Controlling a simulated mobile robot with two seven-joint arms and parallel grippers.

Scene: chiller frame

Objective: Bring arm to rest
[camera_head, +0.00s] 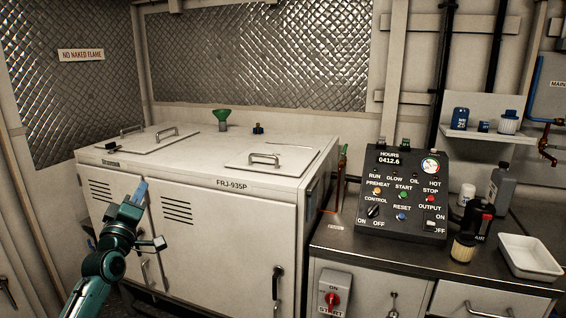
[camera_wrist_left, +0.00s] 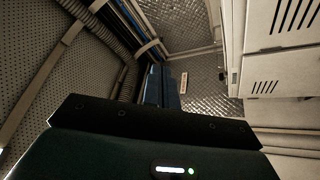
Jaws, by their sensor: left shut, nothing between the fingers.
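My left arm comes in from the lower left in the head view, and its gripper (camera_head: 141,190) points up in front of the white cabinet's left door. Its blue fingers are together with nothing between them. It looks apart from the cabinet, though the exact gap is hard to tell. In the left wrist view the closed blue fingers (camera_wrist_left: 161,86) show beyond the dark gripper body, against the patterned metal surface. My right gripper is in neither view.
The large white cabinet (camera_head: 225,215) has two lidded hatches, a green funnel (camera_head: 222,115) and door handles. To its right, a counter (camera_head: 345,244) holds a control box (camera_head: 403,190), bottles and a white tray (camera_head: 530,262). A small shelf (camera_head: 490,133) hangs above.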

